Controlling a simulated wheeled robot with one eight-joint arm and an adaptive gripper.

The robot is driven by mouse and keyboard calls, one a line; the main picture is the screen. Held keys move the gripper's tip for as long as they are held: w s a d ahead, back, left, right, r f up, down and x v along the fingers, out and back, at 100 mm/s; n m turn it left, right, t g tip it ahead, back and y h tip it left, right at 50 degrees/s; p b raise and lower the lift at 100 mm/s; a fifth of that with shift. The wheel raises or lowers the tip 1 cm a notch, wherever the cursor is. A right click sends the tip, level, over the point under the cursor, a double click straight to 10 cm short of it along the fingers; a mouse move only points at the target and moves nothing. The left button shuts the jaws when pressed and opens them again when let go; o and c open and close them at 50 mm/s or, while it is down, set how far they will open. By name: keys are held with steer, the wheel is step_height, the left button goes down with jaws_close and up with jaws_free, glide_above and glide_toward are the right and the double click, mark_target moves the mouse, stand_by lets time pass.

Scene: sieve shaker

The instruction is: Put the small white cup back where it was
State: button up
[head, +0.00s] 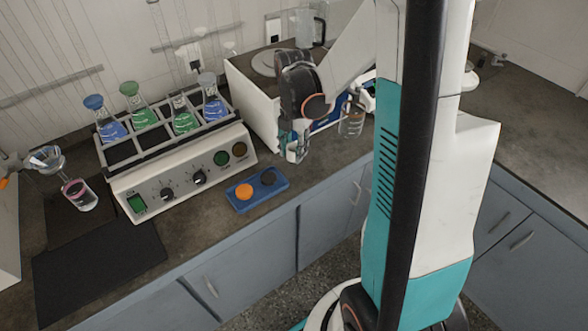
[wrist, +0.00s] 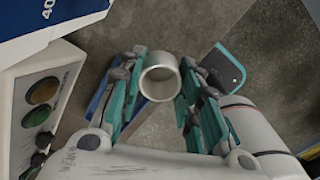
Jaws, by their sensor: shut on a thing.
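The small white cup (wrist: 146,82) is in the wrist view, seen from above as an open, empty-looking ring. My gripper (wrist: 163,68) is shut on it, with one teal finger on each side. In the head view my gripper (head: 297,150) is held above the counter's front part, in front of the white box and right of the flask unit. The cup is hard to make out between the fingers there. I cannot tell its height above the counter.
A blue tray (head: 236,202) with an orange and a dark round item lies on the counter, left of my gripper. The white box (head: 255,100) stands behind, a glass beaker (head: 352,124) to the right. The flask-holding unit (head: 150,200) is at left.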

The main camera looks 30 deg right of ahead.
mark_target(293, 173)
steer(key=shift+f+b, duration=1.15)
steer(key=shift+f, duration=2.3)
steer(key=shift+f, duration=0.2)
steer(key=o, duration=0.6)
steer(key=shift+r, duration=0.1)
step_height(293, 173, up, 12)
steer(key=p, duration=0.5)
steer(key=shift+r, duration=0.15)
